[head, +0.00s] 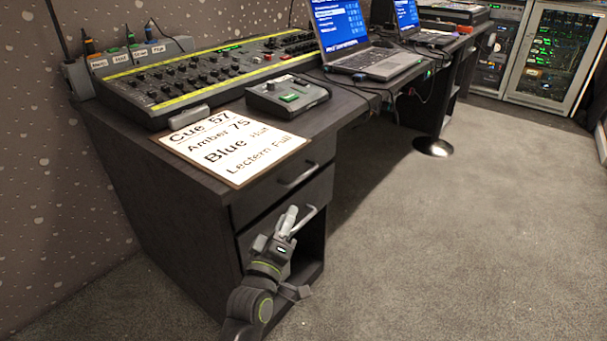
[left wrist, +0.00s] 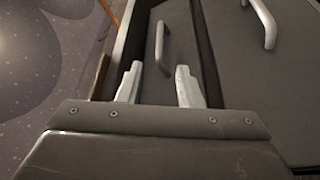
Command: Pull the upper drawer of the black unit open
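The black unit (head: 160,195) stands under the near end of the desk. Its upper drawer (head: 265,205) looks shut, with a grey bar handle (head: 298,176). My left gripper (head: 298,211) is in front of the drawer fronts, below that handle in the head view. In the left wrist view, which seems turned sideways, its two pale fingers (left wrist: 160,78) are apart and empty. The upper drawer's handle (left wrist: 163,48) shows between and beyond them, apart from both. A second handle (left wrist: 266,22) is on the lower front at right. My right gripper is not in view.
On the desk are a lighting console (head: 205,75), a small grey box (head: 288,97), a cue card (head: 235,147) at the edge above the drawers, and laptops (head: 375,62). The carpet (head: 440,235) right of the unit is clear. Rack cabinets (head: 550,55) stand far right.

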